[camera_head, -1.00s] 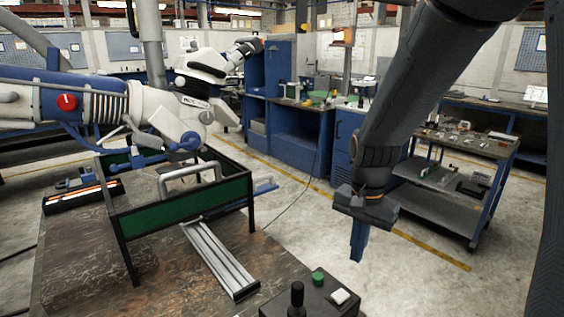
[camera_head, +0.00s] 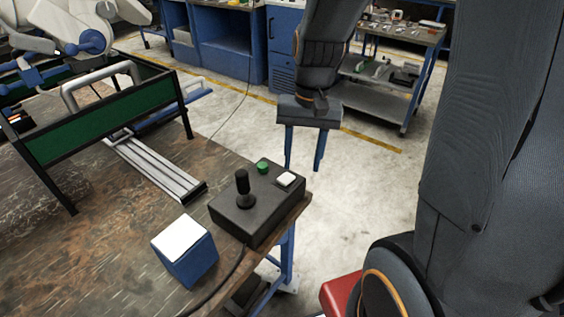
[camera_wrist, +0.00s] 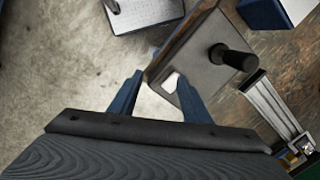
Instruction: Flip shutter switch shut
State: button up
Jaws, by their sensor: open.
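A black control box (camera_head: 262,222) sits at the right corner of the brown table. It carries a black joystick (camera_head: 243,190), a green button (camera_head: 263,167) and a white square switch (camera_head: 286,179). No label shows, so I cannot tell whether the white switch is the shutter switch, or its position. My gripper (camera_head: 304,165) is open and empty, with blue fingers pointing down, beyond the box in the head view. In the wrist view, the white switch (camera_wrist: 171,83) shows by the right finger of my gripper (camera_wrist: 158,78), and the joystick (camera_wrist: 232,58) lies farther right.
A blue box with a white top (camera_head: 188,250) stands left of the control box. A metal rail (camera_head: 150,166) and a green-panelled frame (camera_head: 90,130) are on the table (camera_head: 90,250). A cable runs off the control box. Open floor (camera_head: 355,185) lies to the right.

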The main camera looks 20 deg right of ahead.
aim_at(286, 177)
jog(key=w+m+g+y+b, duration=0.2)
jog(key=w+m+y, duration=0.1)
jog(key=w+m, duration=0.35)
jog(key=x, duration=0.2)
jog(key=p+x, duration=0.1)
jog(key=x, duration=0.2)
jog(key=d+x, duration=0.1)
jog(key=x, duration=0.1)
jog(key=shift+s+a+f+p, duration=0.1)
jog(key=shift+a+f+p, duration=0.05)
jog(key=shift+f+p, duration=0.3)
jog(key=shift+c, duration=0.2)
